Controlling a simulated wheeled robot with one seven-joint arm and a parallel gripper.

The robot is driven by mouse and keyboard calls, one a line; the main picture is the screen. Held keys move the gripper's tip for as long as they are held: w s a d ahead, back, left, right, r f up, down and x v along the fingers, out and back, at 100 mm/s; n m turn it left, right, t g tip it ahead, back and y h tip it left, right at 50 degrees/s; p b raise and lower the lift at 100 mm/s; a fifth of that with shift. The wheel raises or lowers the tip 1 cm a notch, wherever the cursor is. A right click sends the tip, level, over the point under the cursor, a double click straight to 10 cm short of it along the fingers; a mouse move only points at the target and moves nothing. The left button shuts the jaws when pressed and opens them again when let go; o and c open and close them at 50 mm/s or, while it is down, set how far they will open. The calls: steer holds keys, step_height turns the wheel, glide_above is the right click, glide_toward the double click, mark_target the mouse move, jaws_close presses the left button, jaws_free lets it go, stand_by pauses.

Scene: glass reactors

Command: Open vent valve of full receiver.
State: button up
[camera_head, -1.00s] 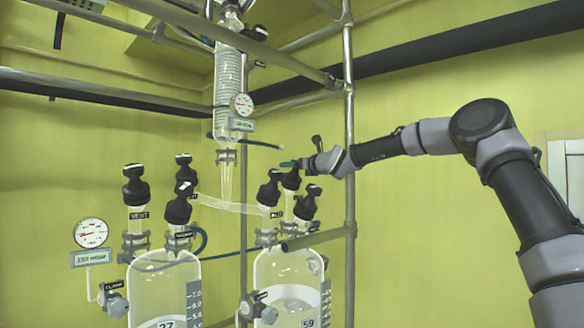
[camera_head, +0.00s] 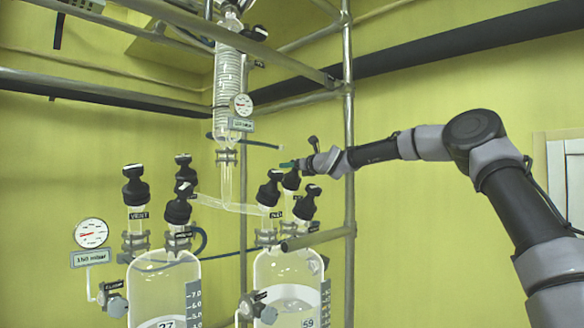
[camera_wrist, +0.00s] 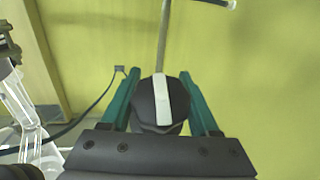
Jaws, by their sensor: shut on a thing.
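My gripper (camera_head: 288,164) is at the black cap of the rear valve (camera_head: 291,180) on the right glass receiver (camera_head: 268,268). In the wrist view, its green fingers (camera_wrist: 159,77) are shut on both sides of the black cap (camera_wrist: 146,108), which has a white stripe running nearly along the fingers. That valve's label is hidden. The right receiver shows a liquid surface and a "59" tag. The left receiver (camera_head: 150,285) shows a lower surface and a "27" tag; its valve (camera_head: 133,188) is labelled "VENT".
Two more black-capped valves (camera_head: 270,190) (camera_head: 306,203) stand close to the held one. A glass condenser (camera_head: 228,85) and a metal pole (camera_head: 349,130) stand behind. A pressure gauge (camera_head: 91,233) is at the left.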

steer(key=shift+s+a+n+g+y, duration=0.15)
steer(key=shift+n+g+y, duration=0.4)
steer(key=shift+n+g, duration=0.3)
steer(key=shift+s+a+n+g+y, duration=0.1)
steer(key=shift+n+g+y, duration=0.5)
steer(key=shift+n, duration=0.5)
steer(key=shift+s+a+n+g+y, duration=0.15)
steer(key=shift+n+g+y, duration=0.3)
steer(key=shift+n+g, duration=0.45)
steer(key=o, duration=1.4)
steer(key=shift+d, duration=0.1)
steer(key=v, duration=1)
steer(key=shift+s+d, duration=0.2)
steer(key=shift+d, duration=0.1)
